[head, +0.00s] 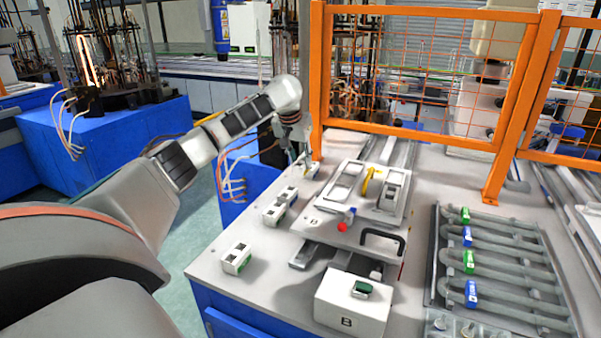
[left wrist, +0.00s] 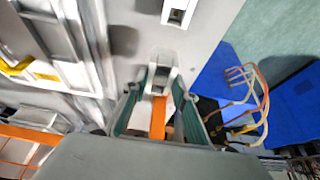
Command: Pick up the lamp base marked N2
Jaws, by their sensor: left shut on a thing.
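My left gripper (head: 304,160) is at the back left of the workbench, by the orange fence post. It is shut on a small white lamp base (head: 312,169). In the left wrist view the held lamp base (left wrist: 162,63) shows between the fingertips of the left gripper (left wrist: 160,80). Its mark cannot be read. Other white lamp bases stand in a row towards the front: one at the back (head: 290,194), one beside it (head: 273,213), and one with a green mark near the front left edge (head: 237,259). My right gripper is not in view.
A white fixture plate (head: 312,226) with trays and a yellow lever stands right of the row. A white box marked B (head: 348,310) is in front. A rack (head: 500,265) with green and blue tags is at right. The orange fence (head: 317,80) rises close behind the gripper.

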